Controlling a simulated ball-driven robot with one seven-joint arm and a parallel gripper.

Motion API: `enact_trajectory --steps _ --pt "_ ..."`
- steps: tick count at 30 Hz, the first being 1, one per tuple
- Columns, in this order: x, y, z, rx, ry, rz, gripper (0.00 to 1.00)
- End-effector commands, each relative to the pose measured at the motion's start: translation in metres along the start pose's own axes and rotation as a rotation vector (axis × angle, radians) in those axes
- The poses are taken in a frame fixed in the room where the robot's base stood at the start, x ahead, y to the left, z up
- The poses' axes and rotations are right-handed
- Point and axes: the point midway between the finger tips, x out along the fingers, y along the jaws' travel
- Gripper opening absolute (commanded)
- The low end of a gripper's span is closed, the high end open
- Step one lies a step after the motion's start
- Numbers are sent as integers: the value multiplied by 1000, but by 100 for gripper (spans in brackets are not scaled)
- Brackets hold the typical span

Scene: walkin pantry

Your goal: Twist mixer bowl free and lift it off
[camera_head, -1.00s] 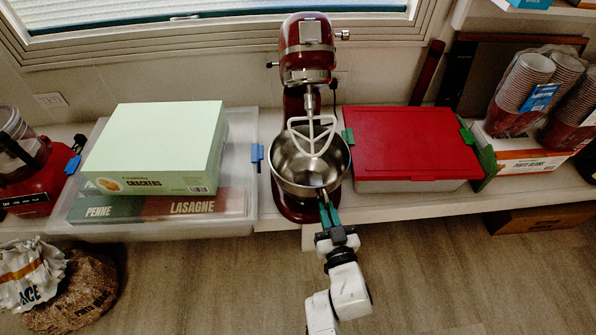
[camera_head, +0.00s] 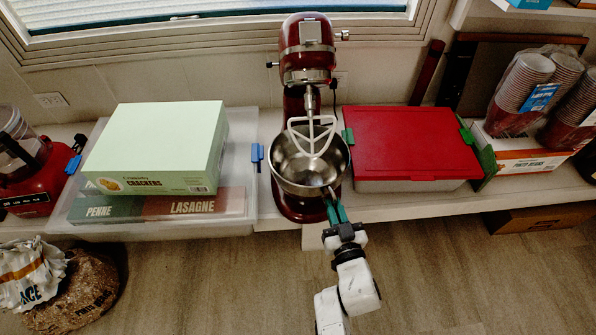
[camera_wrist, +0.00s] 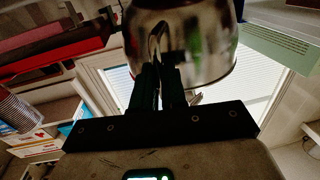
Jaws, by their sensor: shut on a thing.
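The steel mixer bowl (camera_head: 290,172) sits on the base of the red stand mixer (camera_head: 306,62), under its raised head. The white flat beater (camera_head: 313,137) hangs from the head over the bowl. My gripper (camera_head: 333,202) reaches from the front and is shut on the bowl's handle at its front right. In the wrist view the bowl (camera_wrist: 205,45) fills the top middle, and the dark fingers (camera_wrist: 158,85) close around the handle (camera_wrist: 156,42). The bowl's lower joint with the mixer base is hidden in the wrist view.
A red-lidded bin (camera_head: 412,143) stands close on the right. A clear bin (camera_head: 240,190) with a crackers box (camera_head: 158,145) on it stands on the left. Cups (camera_head: 530,85) are at far right.

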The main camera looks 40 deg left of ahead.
Motion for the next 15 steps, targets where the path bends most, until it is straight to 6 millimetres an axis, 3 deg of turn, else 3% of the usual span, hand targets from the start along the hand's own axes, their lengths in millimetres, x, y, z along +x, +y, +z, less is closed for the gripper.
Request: enact_trajectory --steps 14,15 --pt "2 11 0 0 0 2 0" --pt "2 11 0 -1 0 2 15"
